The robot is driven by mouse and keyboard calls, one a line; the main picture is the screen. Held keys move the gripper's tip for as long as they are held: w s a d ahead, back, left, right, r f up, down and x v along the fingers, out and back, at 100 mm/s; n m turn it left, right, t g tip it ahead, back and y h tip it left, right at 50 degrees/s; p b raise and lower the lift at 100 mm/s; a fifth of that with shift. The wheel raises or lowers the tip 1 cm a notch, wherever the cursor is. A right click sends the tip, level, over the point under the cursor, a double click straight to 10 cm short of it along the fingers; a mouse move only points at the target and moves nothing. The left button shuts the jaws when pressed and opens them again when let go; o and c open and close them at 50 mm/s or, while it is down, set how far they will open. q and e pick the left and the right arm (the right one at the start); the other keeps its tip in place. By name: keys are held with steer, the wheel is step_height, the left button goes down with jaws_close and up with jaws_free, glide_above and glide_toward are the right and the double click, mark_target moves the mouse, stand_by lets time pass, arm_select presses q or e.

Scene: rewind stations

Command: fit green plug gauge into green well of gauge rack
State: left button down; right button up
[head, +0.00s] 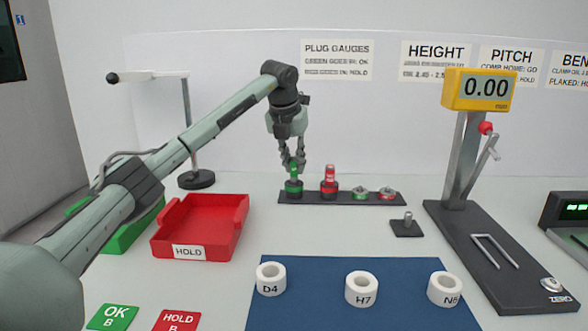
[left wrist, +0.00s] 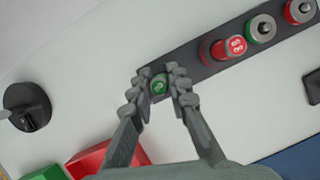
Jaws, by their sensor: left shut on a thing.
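The green plug gauge (head: 294,185) stands upright at the left end of the dark gauge rack (head: 345,199). My left gripper (head: 293,164) comes down from above and is shut on its top. In the left wrist view the green top (left wrist: 159,85) shows between the fingers (left wrist: 160,79). The green well is hidden under the gauge, and I cannot tell how deep the gauge sits. The red plug gauge (head: 329,181) stands upright beside it on the rack. My right gripper is not in view.
Short green (head: 360,193) and red (head: 387,194) metal-topped pieces sit on the rack's right half. A red HOLD tray (head: 190,253) and a green tray stand at left. A blue mat (head: 315,310) bears white rings. A height gauge (head: 470,220) stands at right.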

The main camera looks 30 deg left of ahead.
arm_select(q)
steer(key=shift+f, duration=0.9)
steer(key=shift+f, duration=0.2)
steer(key=c, duration=1.5)
jaws_free()
steer(key=shift+o, duration=0.2)
steer(key=v, duration=1.2)
steer(key=shift+r, duration=0.2)
steer(key=shift+s, duration=0.1)
